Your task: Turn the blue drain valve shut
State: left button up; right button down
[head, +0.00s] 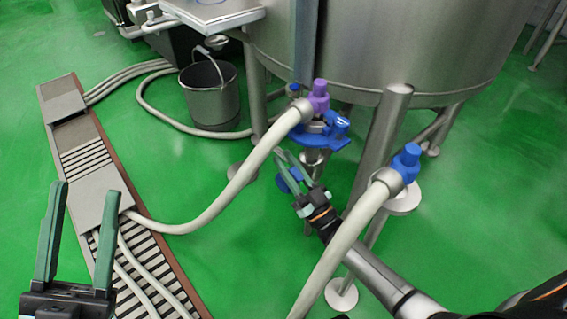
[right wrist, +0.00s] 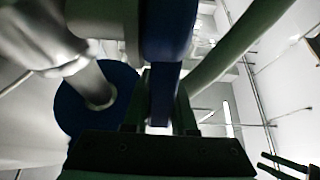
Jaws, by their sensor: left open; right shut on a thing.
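The blue drain valve (head: 325,133) sits under the steel tank, below a purple fitting (head: 319,95). My right gripper (head: 285,154) reaches up to it from the lower right. In the right wrist view a flat blue handle (right wrist: 163,95) stands between the right gripper's fingers, which are shut on it. A round blue disc (right wrist: 75,112) lies left of the fingers there. The fingers partly hide the handle, and its exact turn is hard to tell. My left gripper (head: 75,220) is open and empty at the lower left, far from the valve.
Grey hoses (head: 232,190) run from the tank fittings to a slatted floor drain (head: 80,155). A hose with a blue end (head: 408,160) crosses near my right arm. A steel bucket (head: 212,97) stands behind. Tank legs (head: 380,140) are close by. Green floor is open at right.

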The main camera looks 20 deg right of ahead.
jog(key=shift+s+d+f+t, duration=0.1)
jog(key=shift+s+t, duration=0.2)
jog(key=shift+t, duration=0.1)
jog(key=c, duration=0.7)
grip_release()
jog(key=v, duration=1.2)
jog(key=shift+s+d+f, duration=0.1)
jog(key=shift+s+f, duration=0.05)
jog(key=shift+f, duration=0.1)
